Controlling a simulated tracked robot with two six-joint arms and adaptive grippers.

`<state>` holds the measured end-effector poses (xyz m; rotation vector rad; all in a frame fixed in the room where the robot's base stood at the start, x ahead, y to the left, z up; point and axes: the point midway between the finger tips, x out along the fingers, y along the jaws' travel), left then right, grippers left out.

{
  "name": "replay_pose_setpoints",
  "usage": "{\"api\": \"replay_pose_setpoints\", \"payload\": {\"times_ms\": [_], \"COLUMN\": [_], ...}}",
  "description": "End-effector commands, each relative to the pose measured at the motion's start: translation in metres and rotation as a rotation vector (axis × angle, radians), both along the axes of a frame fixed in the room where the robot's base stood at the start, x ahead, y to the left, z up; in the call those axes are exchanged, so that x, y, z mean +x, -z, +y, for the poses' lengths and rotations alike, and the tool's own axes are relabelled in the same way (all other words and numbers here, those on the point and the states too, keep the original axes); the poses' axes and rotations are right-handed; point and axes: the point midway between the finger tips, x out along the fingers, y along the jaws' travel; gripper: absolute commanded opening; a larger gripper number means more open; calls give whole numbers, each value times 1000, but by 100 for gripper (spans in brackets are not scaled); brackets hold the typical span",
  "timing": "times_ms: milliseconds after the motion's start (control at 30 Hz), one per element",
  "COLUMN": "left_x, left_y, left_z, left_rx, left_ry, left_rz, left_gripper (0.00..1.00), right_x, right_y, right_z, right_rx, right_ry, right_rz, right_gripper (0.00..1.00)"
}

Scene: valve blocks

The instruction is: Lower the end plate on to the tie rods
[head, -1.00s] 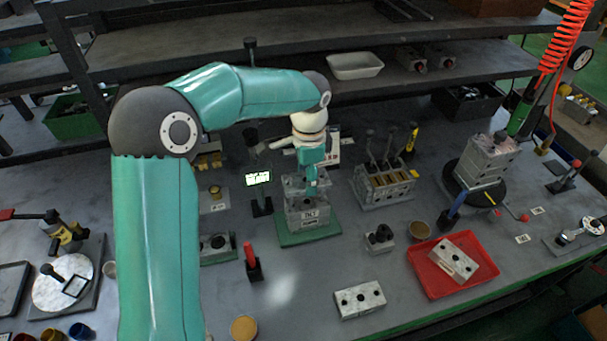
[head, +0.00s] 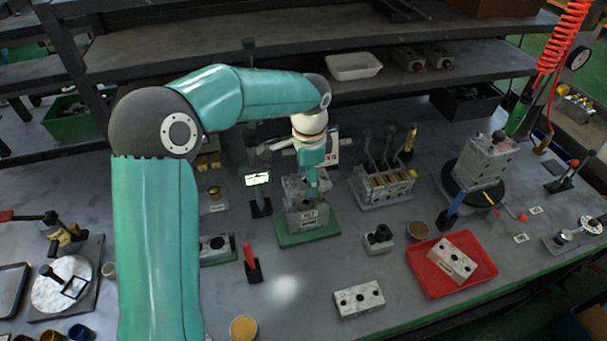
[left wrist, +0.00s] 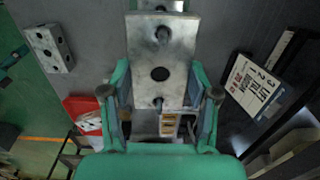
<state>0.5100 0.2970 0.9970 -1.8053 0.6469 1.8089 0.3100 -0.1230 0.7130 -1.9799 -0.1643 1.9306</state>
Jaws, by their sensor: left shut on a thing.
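My left gripper (head: 313,184) is shut on the end plate (head: 293,184), a grey metal block, over the block stack (head: 308,215). The stack stands on a green base (head: 310,238). In the left wrist view the end plate (left wrist: 160,72) shows its broad face with a dark central hole and smaller round features, between the two fingers of my left gripper (left wrist: 161,95). The tie rods cannot be made out clearly in the head view, and I cannot tell whether the plate touches them. My right gripper is not in view.
A lever valve block (head: 385,186) stands to the right of the stack. A small lit display (head: 257,179) stands close on the left, and a printed card (head: 333,150) behind. A red tray (head: 428,275) holding a block and a loose holed block (head: 359,299) lie in front.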

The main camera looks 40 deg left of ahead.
Motion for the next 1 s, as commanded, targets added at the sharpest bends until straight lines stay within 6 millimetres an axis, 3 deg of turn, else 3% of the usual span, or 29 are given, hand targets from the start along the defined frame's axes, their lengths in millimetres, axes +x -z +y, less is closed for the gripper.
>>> {"api": "replay_pose_setpoints", "payload": {"times_ms": [1000], "left_x": [0], "left_y": [32], "left_z": [0], "left_rx": [-1], "left_ry": [-1], "left_rz": [-1], "left_gripper": [0], "right_x": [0], "right_y": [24], "right_z": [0], "right_rx": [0], "right_ry": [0], "right_rz": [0], "right_gripper": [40]}}
